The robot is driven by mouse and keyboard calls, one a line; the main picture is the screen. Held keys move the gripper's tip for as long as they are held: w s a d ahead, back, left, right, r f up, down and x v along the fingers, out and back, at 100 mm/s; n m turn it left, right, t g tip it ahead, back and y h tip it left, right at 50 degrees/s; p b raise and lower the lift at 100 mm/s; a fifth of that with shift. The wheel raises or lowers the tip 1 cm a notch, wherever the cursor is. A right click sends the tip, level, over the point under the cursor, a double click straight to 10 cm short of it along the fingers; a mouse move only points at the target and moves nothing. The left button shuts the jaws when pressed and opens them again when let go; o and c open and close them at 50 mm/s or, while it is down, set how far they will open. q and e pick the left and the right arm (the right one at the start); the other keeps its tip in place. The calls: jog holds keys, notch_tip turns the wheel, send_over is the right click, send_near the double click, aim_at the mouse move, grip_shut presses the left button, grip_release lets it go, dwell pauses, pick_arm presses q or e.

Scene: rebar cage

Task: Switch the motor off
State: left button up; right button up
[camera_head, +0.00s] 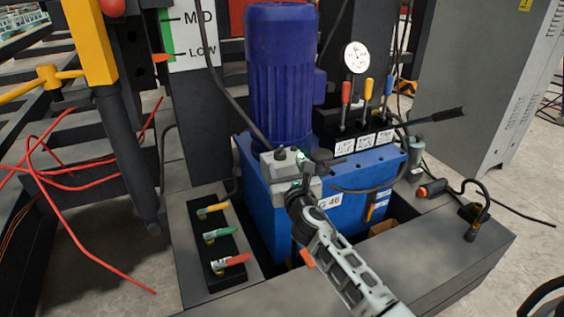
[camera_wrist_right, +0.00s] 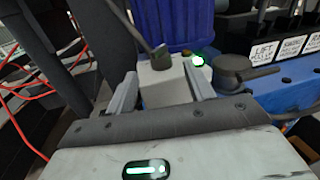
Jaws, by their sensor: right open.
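The blue motor (camera_head: 280,75) stands upright on the blue hydraulic unit (camera_head: 262,192). My left gripper is not in view.
Red, yellow and blue levers (camera_head: 367,90) and a round gauge (camera_head: 355,57) stand right of the motor. A black rod (camera_head: 430,117) sticks out rightward. Yellow, green and red valve handles (camera_head: 222,234) are at the left.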

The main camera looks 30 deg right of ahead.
aim_at(281, 156)
jog(key=b+x, duration=0.1)
jog(key=x, duration=0.4)
jog(key=c, duration=1)
